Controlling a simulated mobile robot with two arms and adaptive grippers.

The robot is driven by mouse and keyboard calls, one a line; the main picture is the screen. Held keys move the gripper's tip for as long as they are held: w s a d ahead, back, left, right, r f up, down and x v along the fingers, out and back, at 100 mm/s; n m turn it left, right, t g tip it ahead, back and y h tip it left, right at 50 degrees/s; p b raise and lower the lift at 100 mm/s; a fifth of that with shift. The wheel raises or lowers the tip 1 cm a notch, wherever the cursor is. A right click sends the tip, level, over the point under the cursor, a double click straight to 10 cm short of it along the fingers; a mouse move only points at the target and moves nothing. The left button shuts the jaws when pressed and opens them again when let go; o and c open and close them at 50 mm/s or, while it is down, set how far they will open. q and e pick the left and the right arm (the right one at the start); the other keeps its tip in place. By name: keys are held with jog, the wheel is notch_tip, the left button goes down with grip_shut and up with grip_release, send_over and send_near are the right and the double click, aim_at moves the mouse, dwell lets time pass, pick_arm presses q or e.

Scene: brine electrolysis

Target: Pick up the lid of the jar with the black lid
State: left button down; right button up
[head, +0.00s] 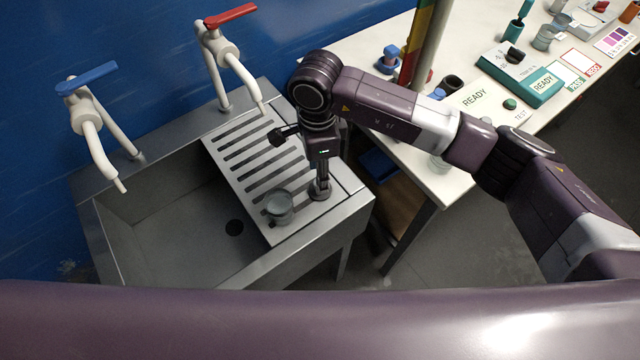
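A small glass jar (279,208) stands upright on the slotted drainboard of the steel sink, near its front edge. Its top looks open, with no black lid on it. Just right of it, a small dark round piece (320,194) lies at board level. It looks like a black lid, but I cannot be sure. My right gripper (321,186) points straight down over this dark piece, its fingertips at or touching it. The fingers are too small and dark to show whether they are closed on it. My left gripper is not in view.
The sink basin (165,225) lies left of the drainboard (232,150). A blue-handled tap (88,110) and a red-handled tap (228,50) rise behind. A white table (375,45) with several labware items and cards stands right, separated by a gap.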

jog(key=f+p, duration=0.1)
jog(key=f, duration=0.1)
jog(key=f+p, duration=0.1)
jog(key=f, duration=0.1)
jog(key=shift+w+d+f+p, duration=0.15)
jog(key=shift+w+p, duration=0.05)
jog(key=shift+p, duration=0.1)
jog(key=shift+w+f, duration=0.1)
jog(key=shift+f, duration=0.45)
jog(key=c, duration=1)
